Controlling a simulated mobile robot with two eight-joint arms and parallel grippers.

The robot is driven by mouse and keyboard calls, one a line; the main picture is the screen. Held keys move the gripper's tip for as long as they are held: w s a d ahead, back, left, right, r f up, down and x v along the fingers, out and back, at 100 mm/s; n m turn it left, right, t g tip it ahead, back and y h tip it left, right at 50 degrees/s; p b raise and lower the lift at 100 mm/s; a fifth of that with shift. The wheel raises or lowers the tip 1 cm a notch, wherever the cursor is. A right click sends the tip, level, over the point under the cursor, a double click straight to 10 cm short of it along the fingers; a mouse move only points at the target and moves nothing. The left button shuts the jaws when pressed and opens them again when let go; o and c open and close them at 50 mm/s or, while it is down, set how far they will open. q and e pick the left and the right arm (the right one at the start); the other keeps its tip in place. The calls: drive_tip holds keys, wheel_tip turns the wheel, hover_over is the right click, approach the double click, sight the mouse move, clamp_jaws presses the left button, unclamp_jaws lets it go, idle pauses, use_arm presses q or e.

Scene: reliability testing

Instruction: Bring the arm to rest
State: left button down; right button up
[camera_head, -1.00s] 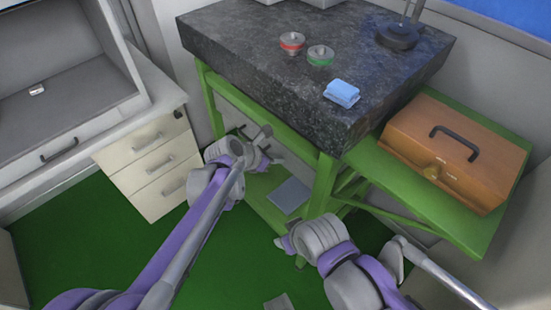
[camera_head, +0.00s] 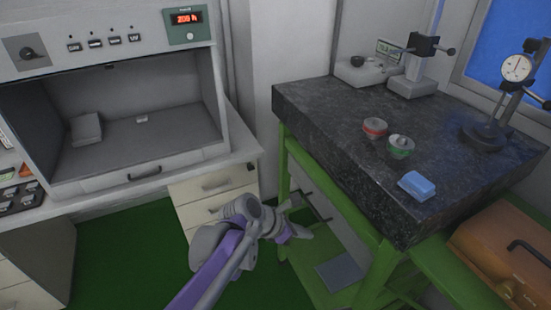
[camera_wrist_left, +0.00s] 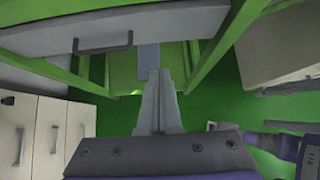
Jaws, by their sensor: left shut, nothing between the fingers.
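My left arm comes in from the bottom of the head view. Its gripper (camera_head: 298,212) is in front of the green bench frame, below the level of the dark stone top. In the left wrist view the left gripper's fingers (camera_wrist_left: 160,100) are shut together with nothing between them. They point toward the green frame and a grey-blue plate (camera_wrist_left: 149,58) behind. My right gripper is not in the head view; a purple and grey part of my own body shows at the right edge of the wrist view.
The stone-topped bench (camera_head: 330,150) holds a red-ringed disc (camera_head: 374,128), a green-ringed disc (camera_head: 400,146), a blue block (camera_head: 417,186) and a dial gauge stand (camera_head: 490,135). An orange case (camera_head: 510,255) sits at lower right. A cabinet (camera_head: 150,170) and drawers (camera_head: 205,195) stand left. Green floor lies between.

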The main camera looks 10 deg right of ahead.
use_arm(q)
drive_tip(key=shift+a, duration=0.1)
drive_tip(key=s+a+r+m+t+y+p, duration=0.1)
drive_tip(key=s+a+m+y+p, duration=0.2)
drive_tip(key=s+a+m, duration=0.3)
drive_tip(key=s+a+r+m+t+y+p, duration=0.1)
drive_tip(key=s+a+m+p, duration=0.3)
drive_tip(key=a, duration=1.2)
drive_tip(key=s+a+r+m+t+y+p, duration=0.1)
drive_tip(key=s+a+r+m+y+p, duration=0.1)
drive_tip(key=s+a+m, duration=0.6)
drive_tip(key=a+m+y+p, duration=0.1)
drive_tip(key=a+m+y, duration=0.1)
drive_tip(key=a+m, duration=0.1)
drive_tip(key=shift+s+a+y, duration=0.15)
drive_tip(key=shift+s+y, duration=0.1)
drive_tip(key=shift+y, duration=0.05)
drive_tip(key=shift+r, duration=0.1)
